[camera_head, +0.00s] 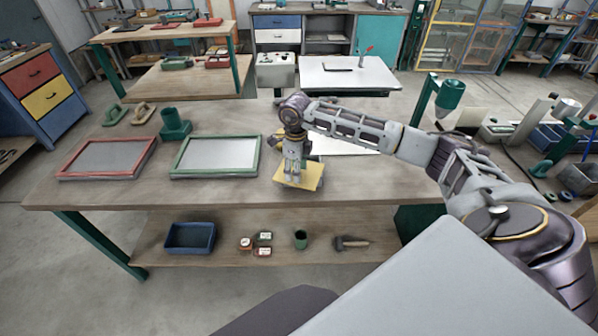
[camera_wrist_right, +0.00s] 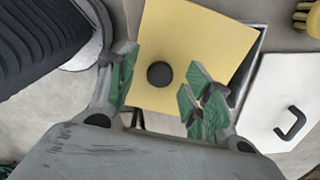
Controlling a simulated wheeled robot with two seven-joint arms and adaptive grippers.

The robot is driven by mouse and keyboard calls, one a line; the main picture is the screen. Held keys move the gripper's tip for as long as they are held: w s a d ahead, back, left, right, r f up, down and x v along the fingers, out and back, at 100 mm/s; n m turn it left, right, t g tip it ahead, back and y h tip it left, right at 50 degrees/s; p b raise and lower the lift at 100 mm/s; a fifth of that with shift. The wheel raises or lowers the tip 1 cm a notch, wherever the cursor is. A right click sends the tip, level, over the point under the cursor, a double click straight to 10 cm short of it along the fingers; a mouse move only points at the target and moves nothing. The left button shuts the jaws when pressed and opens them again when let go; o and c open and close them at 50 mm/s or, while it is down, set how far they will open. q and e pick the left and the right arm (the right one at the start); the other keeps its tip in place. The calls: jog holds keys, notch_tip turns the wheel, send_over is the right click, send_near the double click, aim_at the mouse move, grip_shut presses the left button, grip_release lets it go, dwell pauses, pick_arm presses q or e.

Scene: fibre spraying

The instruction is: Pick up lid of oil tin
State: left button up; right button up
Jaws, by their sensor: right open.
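A yellow square lid (camera_head: 311,177) with a round black knob lies near the front edge of the workbench, and it also shows in the right wrist view (camera_wrist_right: 205,45). The black knob (camera_wrist_right: 160,74) sits in the middle of the lid. My right gripper (camera_head: 292,173) is over the lid, fingers pointing down. Its green-padded fingers are open, one on each side of the knob in the right wrist view, and hold nothing. A strip of metal rim shows past the lid's edge; the rest of the tin is mostly hidden. My left gripper is not in view.
A white panel with a black handle (camera_wrist_right: 290,125) lies beside the lid. A green-framed tray (camera_head: 215,154) and a red-framed tray (camera_head: 108,158) lie to the left, with a green pot (camera_head: 174,127) behind. A blue bin (camera_head: 190,237) stands on the lower shelf.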

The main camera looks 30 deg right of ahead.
jog(key=shift+f, duration=0.15)
dwell(0.3)
grip_shut()
notch_tip(320, 180, up, 10)
jog(key=b, duration=0.1)
jog(key=shift+b, duration=0.4)
dwell(0.4)
dwell(0.4)
